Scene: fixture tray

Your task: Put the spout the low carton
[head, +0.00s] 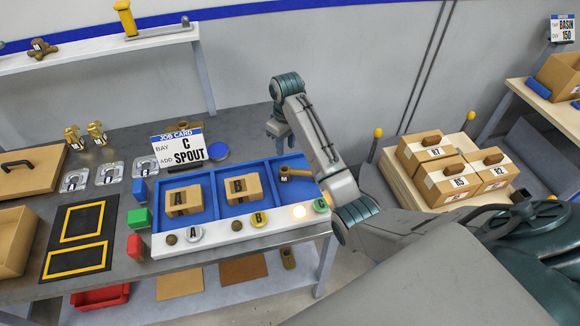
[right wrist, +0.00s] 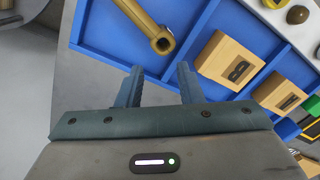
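The brass, tube-like spout (head: 295,173) lies in the right-hand bay of the blue fixture tray (head: 232,213), and its round end shows in the right wrist view (right wrist: 150,27). Cartons marked A (head: 184,201) and B (head: 243,188) sit in the other two bays. My right gripper (head: 277,136) is above the tray's back edge, apart from the spout. In the right wrist view its two fingers (right wrist: 158,85) are spread, with nothing between them. My left gripper is out of view.
The job card (head: 179,148) reads bay C, add SPOUT. Buttons A, B and C (head: 320,205) line the white front strip, with a lit lamp beside C. Several labelled cartons (head: 433,150) stand on a cart at right. An open tan box (head: 14,240) is at left.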

